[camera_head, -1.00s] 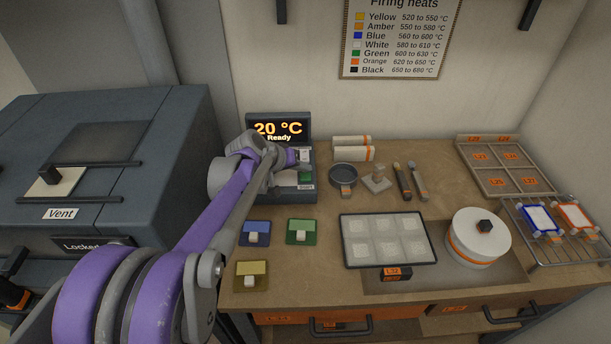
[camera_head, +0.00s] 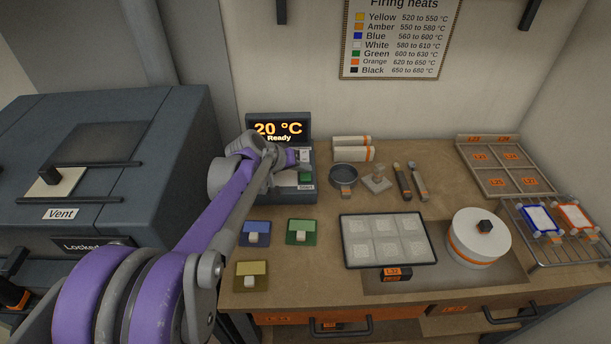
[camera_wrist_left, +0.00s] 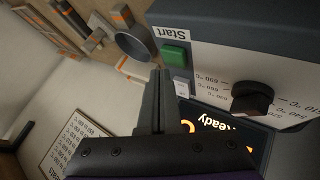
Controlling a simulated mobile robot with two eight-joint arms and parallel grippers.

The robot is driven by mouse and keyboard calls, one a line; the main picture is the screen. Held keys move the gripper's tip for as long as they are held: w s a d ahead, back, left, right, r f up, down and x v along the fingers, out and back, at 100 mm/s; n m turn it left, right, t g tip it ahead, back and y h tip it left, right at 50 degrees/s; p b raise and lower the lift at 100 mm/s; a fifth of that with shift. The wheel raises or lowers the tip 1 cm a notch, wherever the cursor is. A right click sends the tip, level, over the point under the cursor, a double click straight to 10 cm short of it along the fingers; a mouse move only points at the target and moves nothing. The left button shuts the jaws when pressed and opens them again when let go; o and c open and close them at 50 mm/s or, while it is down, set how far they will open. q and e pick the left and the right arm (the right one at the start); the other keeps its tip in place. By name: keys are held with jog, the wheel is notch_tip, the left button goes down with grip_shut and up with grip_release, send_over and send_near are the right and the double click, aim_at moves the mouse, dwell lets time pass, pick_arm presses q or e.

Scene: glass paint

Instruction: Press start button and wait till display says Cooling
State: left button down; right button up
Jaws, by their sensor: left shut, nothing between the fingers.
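The control unit's display (camera_head: 279,128) reads "20 °C" and "Ready" in the head view. The green start button (camera_head: 305,177) sits on the unit's sloped face, above the "Start" label. In the left wrist view the green button (camera_wrist_left: 174,55) shows beside the "Start" label (camera_wrist_left: 171,31), near a white switch (camera_wrist_left: 181,88) and a black dial (camera_wrist_left: 252,98). My left gripper (camera_wrist_left: 160,75) is shut and empty, its tips close to the button; I cannot tell if they touch it. In the head view my left arm partly covers the control unit. My right gripper is not in view.
The kiln (camera_head: 130,160) stands at the left with a "Locked" label. Green (camera_head: 301,232), blue (camera_head: 254,233) and yellow (camera_head: 251,275) pads lie in front of the unit. A tray (camera_head: 388,264), a round white pot (camera_head: 478,250) and a wire rack (camera_head: 575,250) fill the bench to the right.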

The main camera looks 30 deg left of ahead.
aim_at(303, 178)
pick_arm(q)
jog(key=shift+f, duration=0.2)
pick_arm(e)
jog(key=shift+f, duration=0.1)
pick_arm(q)
jog(key=shift+f, duration=0.25)
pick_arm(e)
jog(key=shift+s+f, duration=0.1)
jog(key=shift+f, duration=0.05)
pick_arm(q)
jog(key=shift+f+b, duration=0.45)
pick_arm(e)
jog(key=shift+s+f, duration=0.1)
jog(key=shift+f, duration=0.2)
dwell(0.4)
pick_arm(q)
jog(key=shift+r, duration=0.1)
jog(key=shift+r+p, duration=0.55)
jog(key=shift+r, duration=0.2)
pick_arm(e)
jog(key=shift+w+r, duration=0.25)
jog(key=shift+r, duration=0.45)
pick_arm(q)
jog(key=shift+r, duration=0.15)
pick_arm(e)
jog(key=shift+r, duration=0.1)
